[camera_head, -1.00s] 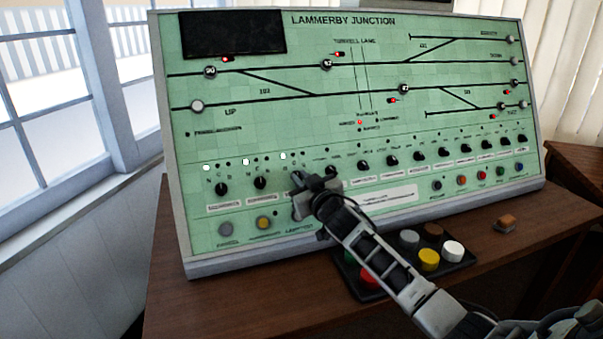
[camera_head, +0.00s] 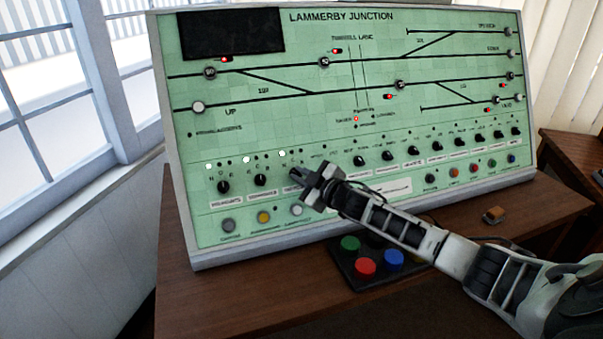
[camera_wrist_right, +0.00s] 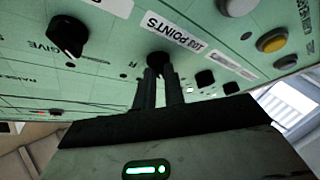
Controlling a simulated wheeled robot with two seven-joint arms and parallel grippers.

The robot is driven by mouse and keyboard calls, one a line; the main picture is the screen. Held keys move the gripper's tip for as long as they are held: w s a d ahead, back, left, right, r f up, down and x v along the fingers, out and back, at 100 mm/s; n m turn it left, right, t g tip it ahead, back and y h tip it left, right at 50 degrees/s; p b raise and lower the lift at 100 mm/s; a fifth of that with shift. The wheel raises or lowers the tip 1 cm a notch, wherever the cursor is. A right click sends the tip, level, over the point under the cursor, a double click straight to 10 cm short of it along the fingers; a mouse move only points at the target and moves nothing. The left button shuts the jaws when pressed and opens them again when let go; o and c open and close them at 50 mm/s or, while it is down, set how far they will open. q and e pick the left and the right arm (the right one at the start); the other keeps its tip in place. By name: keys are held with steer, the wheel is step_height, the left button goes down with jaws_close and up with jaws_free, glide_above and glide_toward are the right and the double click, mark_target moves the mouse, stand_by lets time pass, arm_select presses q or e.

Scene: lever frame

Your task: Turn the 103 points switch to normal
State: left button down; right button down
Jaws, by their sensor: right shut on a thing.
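The green signal panel (camera_head: 270,110) stands on the desk. My right gripper (camera_head: 303,177) is at its lower row of switches, at the third knob from the left. The right wrist view shows my right gripper (camera_wrist_right: 157,78) shut on a black knob, the 103 points switch (camera_wrist_right: 158,59), beside an upside-down label (camera_wrist_right: 178,32) that reads as 103 POINTS. The fingers hide most of the knob, so its pointing direction cannot be told. A white lamp (camera_head: 282,153) is lit above this switch, at its left. My left gripper is not in view.
Other black knobs (camera_head: 261,180) (camera_head: 223,187) sit close on the left, and a row of more runs right. Push buttons (camera_head: 264,217) lie below. A black pad with coloured buttons (camera_head: 365,268) and a small brown block (camera_head: 494,215) are on the desk (camera_head: 230,300).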

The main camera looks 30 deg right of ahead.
stand_by(0.3)
steer(key=c, duration=1.5)
jaws_free()
steer(key=s, duration=0.5)
steer(key=s+d+r, duration=0.1)
steer(key=s, duration=0.4)
steer(key=s+r, duration=0.1)
steer(key=s, duration=0.4)
steer(key=shift+s+d, duration=0.2)
steer(key=shift+s, duration=0.2)
steer(key=s+a+f+m+g, duration=0.2)
steer(key=s+a+f, duration=0.25)
steer(key=f, duration=0.25)
steer(key=s+a+f+m+g, duration=0.1)
steer(key=s+a+f, duration=0.2)
steer(key=a+f, duration=0.25)
steer(key=s+a+f+m+g, duration=0.1)
steer(key=s+a+f, duration=0.1)
steer(key=a, duration=0.3)
steer(key=s+a+f+m+g+y, duration=0.1)
steer(key=s+a+f, duration=0.2)
steer(key=s+a, duration=0.1)
steer(key=s+a+f+m+g, duration=0.1)
steer(key=s+a+f, duration=0.1)
steer(key=s+a, duration=0.2)
steer(key=shift+s+a+f, duration=0.1)
steer(key=shift+a+f, duration=0.05)
steer(key=shift+a, duration=0.65)
steer(key=shift+a+f, duration=0.1)
steer(key=shift+a, duration=0.65)
